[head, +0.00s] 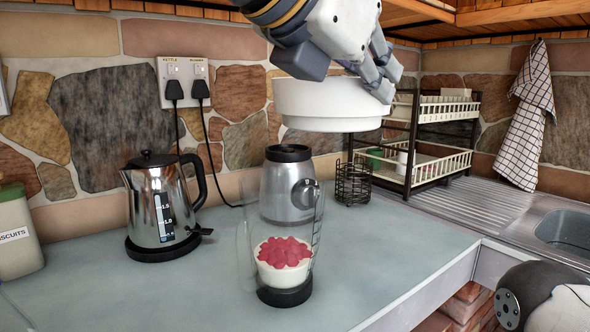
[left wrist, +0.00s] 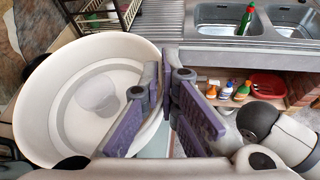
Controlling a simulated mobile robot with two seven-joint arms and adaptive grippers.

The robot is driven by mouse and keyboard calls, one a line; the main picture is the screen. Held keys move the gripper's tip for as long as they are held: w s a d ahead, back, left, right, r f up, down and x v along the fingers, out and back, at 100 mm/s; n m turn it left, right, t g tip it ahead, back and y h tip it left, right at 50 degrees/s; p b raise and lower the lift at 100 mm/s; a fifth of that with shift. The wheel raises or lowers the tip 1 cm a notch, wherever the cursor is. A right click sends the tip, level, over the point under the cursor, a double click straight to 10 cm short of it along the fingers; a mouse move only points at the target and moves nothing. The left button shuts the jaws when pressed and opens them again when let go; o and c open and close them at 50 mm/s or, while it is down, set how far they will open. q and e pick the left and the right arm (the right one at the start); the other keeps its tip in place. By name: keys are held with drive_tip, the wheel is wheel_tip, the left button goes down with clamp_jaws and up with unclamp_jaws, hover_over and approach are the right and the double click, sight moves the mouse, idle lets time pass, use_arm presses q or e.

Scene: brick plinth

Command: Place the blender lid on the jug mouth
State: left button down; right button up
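The blender lid (head: 325,100) is a white, round, shallow-walled piece. It hangs in the air above and slightly right of the clear jug (head: 318,235), nearer the camera. My left gripper (head: 383,82) is closed over the lid's right edge; the left wrist view shows the lid's hollow side (left wrist: 95,95) and its rim between the fingers (left wrist: 167,75). The clear jug stands upright on the counter, holding white and red contents above a black base. Its mouth is faint against the silver blender base (head: 285,190) behind it. My right gripper is not in view.
A kettle (head: 160,205) stands left of the jug, and a biscuit tin (head: 15,235) is at the far left. A wire holder (head: 353,183) and dish rack (head: 425,170) stand behind right. The sink (head: 570,230) is at right. The counter (head: 390,255) right of the jug is clear.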

sight(322, 120)
use_arm(q)
drive_tip(key=w+a+f, duration=0.4)
drive_tip(key=a+f, duration=0.1)
drive_tip(key=shift+w+a+f, duration=0.15)
drive_tip(key=shift+w+a, duration=0.05)
drive_tip(key=shift+w, duration=0.15)
wheel_tip(322, 120, down, 6)
drive_tip(key=w+a, duration=0.1)
drive_tip(key=shift+w+a, duration=0.3)
drive_tip(key=c, duration=1.8)
unclamp_jaws()
drive_tip(key=v, duration=1.2)
